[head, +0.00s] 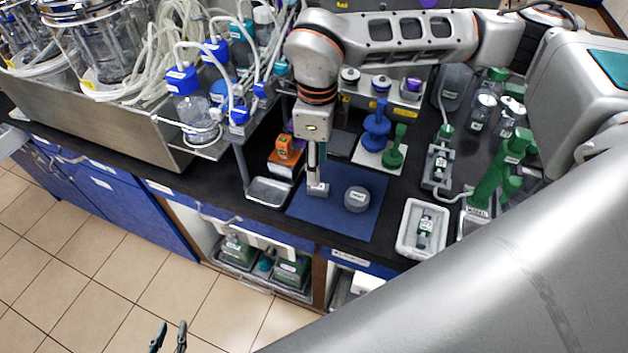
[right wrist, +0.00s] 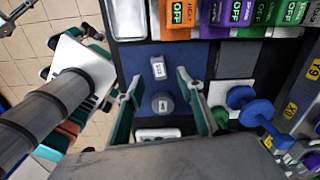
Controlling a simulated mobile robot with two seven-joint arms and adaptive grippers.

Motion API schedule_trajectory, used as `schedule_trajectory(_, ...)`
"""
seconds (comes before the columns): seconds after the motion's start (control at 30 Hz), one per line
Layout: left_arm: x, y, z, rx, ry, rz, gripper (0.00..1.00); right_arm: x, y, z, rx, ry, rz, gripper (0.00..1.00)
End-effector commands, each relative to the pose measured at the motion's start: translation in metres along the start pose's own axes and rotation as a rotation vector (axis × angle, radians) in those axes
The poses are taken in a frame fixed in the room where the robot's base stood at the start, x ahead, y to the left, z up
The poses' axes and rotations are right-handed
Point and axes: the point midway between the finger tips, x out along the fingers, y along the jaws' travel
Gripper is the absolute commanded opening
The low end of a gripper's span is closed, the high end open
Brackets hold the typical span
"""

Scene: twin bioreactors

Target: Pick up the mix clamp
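A small pale block with a label, possibly the mix clamp, lies on the blue mat (head: 345,222). It shows in the head view (head: 318,190) and the right wrist view (right wrist: 158,67); its label is too small to read. My right gripper (right wrist: 159,78) points down above the mat with its teal fingers apart and empty. The block shows between and just beyond its fingertips. In the head view this gripper (head: 316,172) is side-on above the block; contact cannot be told. My left gripper (head: 169,336) is open and empty over the floor, at the bottom edge.
A grey labelled disc (head: 357,198) sits on the mat right of the block. A steel tray (head: 269,191) and orange device (head: 285,156) stand left. Blue (head: 376,132) and green (head: 394,152) pieces stand behind. A white tray (head: 408,238) lies right. The mat's front is clear.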

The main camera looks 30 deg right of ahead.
Motion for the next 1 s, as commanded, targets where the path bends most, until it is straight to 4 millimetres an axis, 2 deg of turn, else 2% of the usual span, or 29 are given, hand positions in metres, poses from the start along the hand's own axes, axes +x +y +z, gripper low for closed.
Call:
schedule_trajectory(0.17,-0.003,0.003,0.008,-0.001,-0.018,0.005,0.23,0.018,0.001,-0.001,-0.001,0.002,0.002,0.38)
schedule_trajectory(0.43,-0.005,0.0,-0.005,0.001,-0.004,0.002,0.23,0.055,0.001,-0.003,0.0,0.001,0.002,0.38)
schedule_trajectory(0.57,-0.005,-0.001,-0.01,0.002,0.004,0.0,0.23,0.062,0.001,-0.003,-0.001,-0.001,0.002,0.38)
schedule_trajectory(0.77,-0.004,-0.002,-0.011,0.002,0.006,0.0,0.23,0.063,0.001,-0.002,-0.001,-0.001,0.002,0.38)
schedule_trajectory(0.9,-0.004,-0.002,-0.011,0.002,0.005,0.0,0.23,0.063,0.001,-0.002,-0.001,-0.001,0.002,0.07)
schedule_trajectory(1.0,-0.004,-0.002,-0.011,0.002,0.005,0.0,0.23,0.062,0.001,-0.002,-0.002,-0.001,0.001,0.07)
